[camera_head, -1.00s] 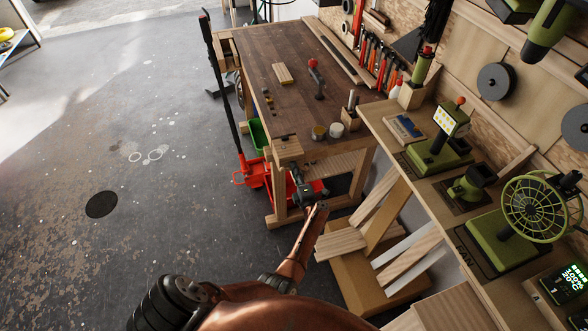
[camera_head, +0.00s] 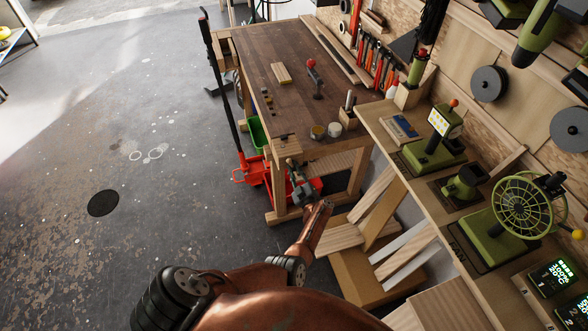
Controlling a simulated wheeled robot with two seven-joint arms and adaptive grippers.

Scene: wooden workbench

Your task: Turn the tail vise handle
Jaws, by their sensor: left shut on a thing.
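The tail vise (camera_head: 287,147) is a wooden block on the near end of the wooden workbench (camera_head: 290,60). My left arm, copper coloured, reaches up from the bottom of the head view. My left gripper (camera_head: 295,173) is just below and in front of the vise block, at the place of the vise handle. It is shut on the handle, which is too small and too covered by the gripper to make out clearly. My right gripper is not in view.
A red bin (camera_head: 308,190) and a green bin (camera_head: 258,134) are under the bench. Wooden boards (camera_head: 372,222) lean at the right. A side bench carries green machines (camera_head: 510,225). Tins (camera_head: 319,132) and a wood block (camera_head: 281,73) lie on the benchtop. Floor at left is clear.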

